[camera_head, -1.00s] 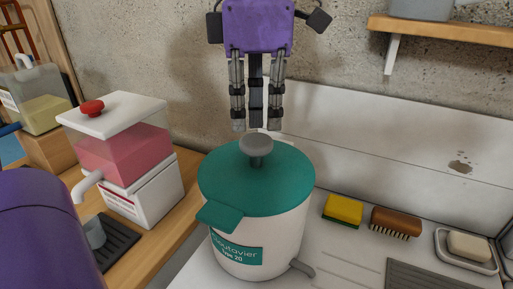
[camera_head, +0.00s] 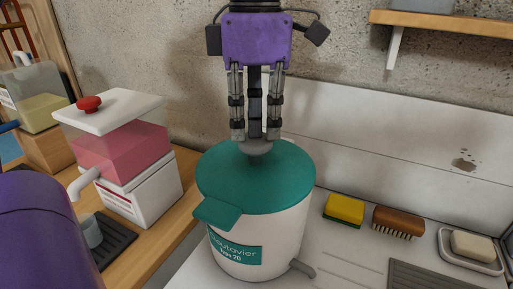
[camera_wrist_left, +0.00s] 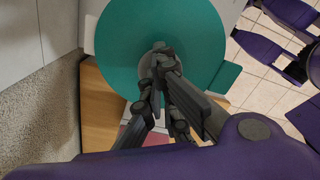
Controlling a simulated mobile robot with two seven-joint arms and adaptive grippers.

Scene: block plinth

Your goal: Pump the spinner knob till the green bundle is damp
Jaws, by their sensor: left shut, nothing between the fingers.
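The spinner is a white tub (camera_head: 285,232) with a teal lid (camera_head: 222,180) and a side tab, standing on the white counter. Its grey knob (camera_head: 255,149) sits low on the lid, with no stem showing. My left gripper (camera_head: 255,138) points straight down with its fingers shut and empty. Its tips appear to rest on top of the knob. The left wrist view shows the fingertips (camera_wrist_left: 162,52) over the knob (camera_wrist_left: 146,66), partly hiding it. The green bundle is not visible; the tub's inside is hidden by the lid. My right gripper is not in view.
At left a dispenser with pink liquid (camera_head: 122,152) and a red button stands on a wooden top beside a small grey cup (camera_head: 91,231). At right are a yellow-green sponge (camera_head: 344,208), a brown brush (camera_head: 398,220) and a soap dish (camera_head: 467,262). A wooden shelf (camera_head: 440,27) juts out above.

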